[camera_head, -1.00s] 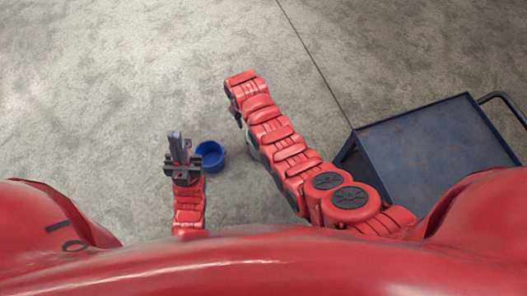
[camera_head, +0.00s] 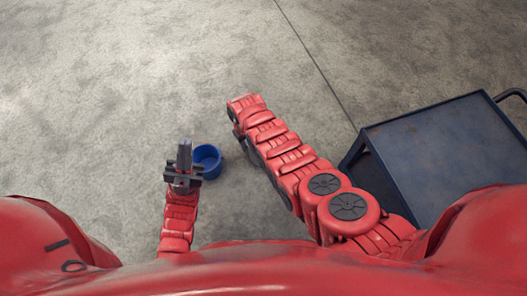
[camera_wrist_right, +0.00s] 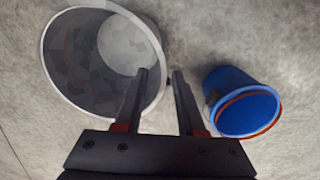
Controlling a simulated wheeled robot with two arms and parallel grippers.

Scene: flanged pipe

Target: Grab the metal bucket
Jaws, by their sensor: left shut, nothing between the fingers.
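The metal bucket (camera_wrist_right: 62,62) is grey and open-topped, at the left of the right wrist view, seen into from above. My right gripper (camera_wrist_right: 161,72) is open. One finger overlaps the inside of the bucket in the picture and the other is just outside its right side, so the rim lies between them in this view. I cannot tell whether they touch it. In the head view, my right arm hides the right gripper and most or all of the metal bucket. My left gripper (camera_head: 185,148) is shut and empty, beside the blue bucket in the picture.
A blue bucket (camera_head: 207,160) stands on the concrete floor; it also shows in the right wrist view (camera_wrist_right: 236,84), right of my right gripper. A dark blue cart (camera_head: 440,150) stands at the right. The floor farther ahead is clear.

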